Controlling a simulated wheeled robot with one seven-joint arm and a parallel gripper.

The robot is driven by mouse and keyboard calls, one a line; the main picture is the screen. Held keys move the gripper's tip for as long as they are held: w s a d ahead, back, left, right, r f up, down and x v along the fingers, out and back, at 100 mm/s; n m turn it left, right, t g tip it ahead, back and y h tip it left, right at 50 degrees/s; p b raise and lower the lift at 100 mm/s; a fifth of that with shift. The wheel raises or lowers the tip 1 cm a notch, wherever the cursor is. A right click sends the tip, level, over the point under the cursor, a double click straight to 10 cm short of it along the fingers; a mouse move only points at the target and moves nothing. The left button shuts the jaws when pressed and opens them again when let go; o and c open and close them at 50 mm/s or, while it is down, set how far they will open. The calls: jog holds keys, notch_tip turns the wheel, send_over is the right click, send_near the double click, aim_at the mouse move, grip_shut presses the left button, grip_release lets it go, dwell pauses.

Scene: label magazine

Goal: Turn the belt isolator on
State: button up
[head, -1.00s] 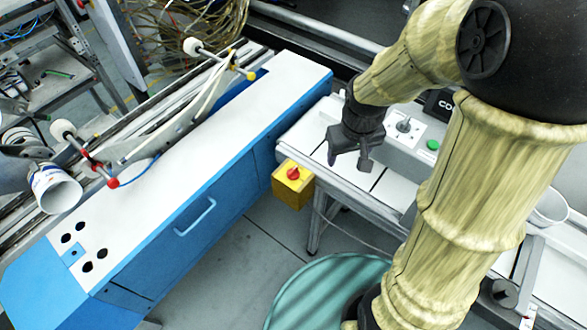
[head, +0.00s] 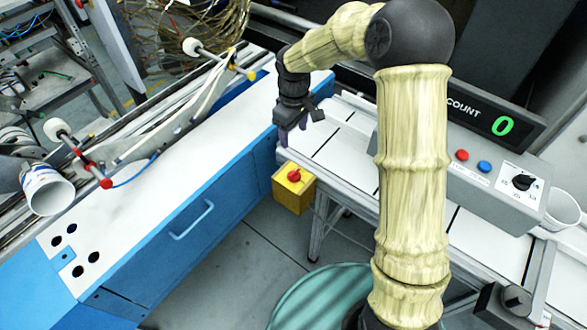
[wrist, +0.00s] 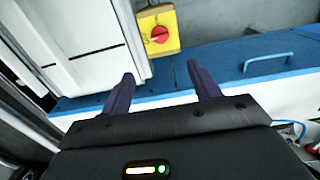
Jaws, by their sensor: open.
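The belt isolator is a yellow box (head: 294,188) with a red rotary knob (head: 294,175), mounted below the near left end of the white conveyor. In the wrist view the yellow box (wrist: 168,36) is at the top centre, and its red knob (wrist: 159,34) shows clearly beyond the fingertips. My gripper (head: 296,132) is above the conveyor's left end, higher than the box and apart from it. In the wrist view my gripper (wrist: 160,76) has its two dark fingers spread with nothing between them. The knob's on or off marks are too small to read.
The blue and white cabinet (head: 188,160) with a handle stands left of the box. A grey control panel (head: 480,175) with buttons, a dial and a green 0 display is at the right. A teal round drum (head: 315,300) stands on the floor in front. Floor below the box is clear.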

aim_at(294, 172)
notch_tip(294, 172, down, 17)
jog(key=shift+f+p, duration=0.1)
jog(key=shift+p, duration=0.65)
jog(key=c, duration=1)
